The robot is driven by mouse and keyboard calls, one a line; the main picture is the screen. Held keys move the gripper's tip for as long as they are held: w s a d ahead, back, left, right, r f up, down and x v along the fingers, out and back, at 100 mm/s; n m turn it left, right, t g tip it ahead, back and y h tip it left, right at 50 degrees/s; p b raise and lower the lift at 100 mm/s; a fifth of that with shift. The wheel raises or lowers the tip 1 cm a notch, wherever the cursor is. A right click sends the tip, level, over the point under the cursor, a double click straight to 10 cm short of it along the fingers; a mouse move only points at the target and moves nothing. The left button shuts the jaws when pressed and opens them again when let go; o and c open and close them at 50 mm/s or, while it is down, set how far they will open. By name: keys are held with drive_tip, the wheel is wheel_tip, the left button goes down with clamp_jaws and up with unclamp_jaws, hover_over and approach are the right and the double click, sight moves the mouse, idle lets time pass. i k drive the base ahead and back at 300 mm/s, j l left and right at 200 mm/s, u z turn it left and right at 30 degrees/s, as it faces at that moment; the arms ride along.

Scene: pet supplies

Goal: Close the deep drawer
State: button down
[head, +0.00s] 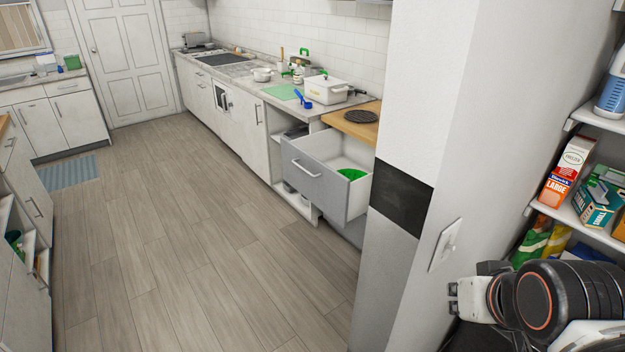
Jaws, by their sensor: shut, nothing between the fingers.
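The deep drawer (312,179) is pulled out from the lower cabinet under the wooden counter section, right of centre. Its front is plain grey with a bar handle (306,169), and its inside is white. A green item (352,174) lies inside, partly hidden by the drawer's side.
A white wall pillar (425,130) stands between my arm and the drawer. Shelves with boxes (567,172) are close on the right. A white pot (326,90) stands on the counter above. The wooden floor (190,250) before the drawer is clear.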

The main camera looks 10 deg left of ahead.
sight(311, 163)
drive_tip(key=i+j+u, duration=0.2)
drive_tip(key=j+u, duration=0.2)
drive_tip(key=i+j+z, duration=0.1)
drive_tip(key=i+j, duration=0.5)
drive_tip(key=i+j+z, duration=0.15)
drive_tip(key=i+j, duration=0.4)
drive_tip(key=j, duration=0.25)
